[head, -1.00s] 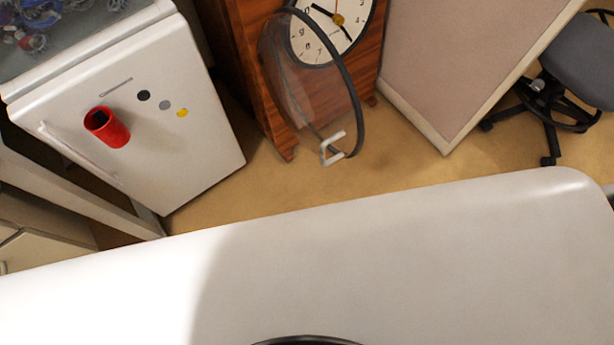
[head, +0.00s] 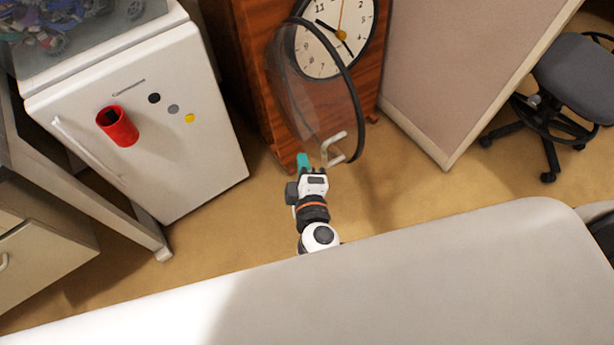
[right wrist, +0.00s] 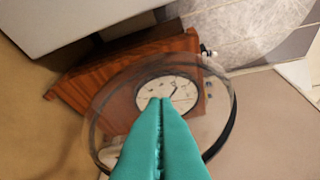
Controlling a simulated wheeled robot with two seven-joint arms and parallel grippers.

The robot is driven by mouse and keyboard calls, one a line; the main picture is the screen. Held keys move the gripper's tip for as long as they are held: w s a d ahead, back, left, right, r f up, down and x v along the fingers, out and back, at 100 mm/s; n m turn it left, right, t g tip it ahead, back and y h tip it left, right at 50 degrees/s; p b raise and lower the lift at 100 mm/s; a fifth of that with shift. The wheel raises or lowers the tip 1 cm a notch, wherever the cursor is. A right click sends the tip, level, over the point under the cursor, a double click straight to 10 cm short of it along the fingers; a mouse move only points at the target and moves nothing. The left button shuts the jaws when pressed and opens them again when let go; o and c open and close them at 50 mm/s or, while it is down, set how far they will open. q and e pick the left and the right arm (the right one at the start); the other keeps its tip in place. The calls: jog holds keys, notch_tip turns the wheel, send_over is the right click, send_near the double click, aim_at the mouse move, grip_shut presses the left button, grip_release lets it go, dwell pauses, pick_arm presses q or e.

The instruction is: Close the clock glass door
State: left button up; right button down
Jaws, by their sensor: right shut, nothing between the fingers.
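The wooden clock (head: 258,75) stands on the floor with a white dial (head: 318,52). Its round glass door (head: 305,95) has a dark rim and a pale handle (head: 337,148), and it stands swung open, out from the dial. My right gripper (head: 303,160), with teal fingers, is shut and empty, just left of the handle and near the door's lower edge; I cannot tell whether it touches. In the right wrist view the shut fingertips (right wrist: 160,102) overlap the dial, and the glass door's rim (right wrist: 232,115) circles around them. My left gripper is not in view.
A white fridge (head: 150,120) with a red cup (head: 117,126) on its front stands at left. A beige partition (head: 450,75) and an office chair (head: 575,85) are at right. A white surface (head: 420,275) fills the foreground. Floor between fridge and clock is clear.

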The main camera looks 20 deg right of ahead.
jog(key=shift+w+d+f+p, duration=0.1)
jog(key=shift+w+d+f, duration=0.25)
jog(key=shift+d, duration=0.35)
jog(key=shift+w+d+f+p, duration=0.15)
jog(key=shift+w+d+f, duration=0.05)
jog(key=shift+w+d, duration=0.4)
jog(key=shift+w+d+f+p, duration=0.1)
jog(key=shift+w+d+f, duration=0.2)
jog(key=shift+d, duration=0.45)
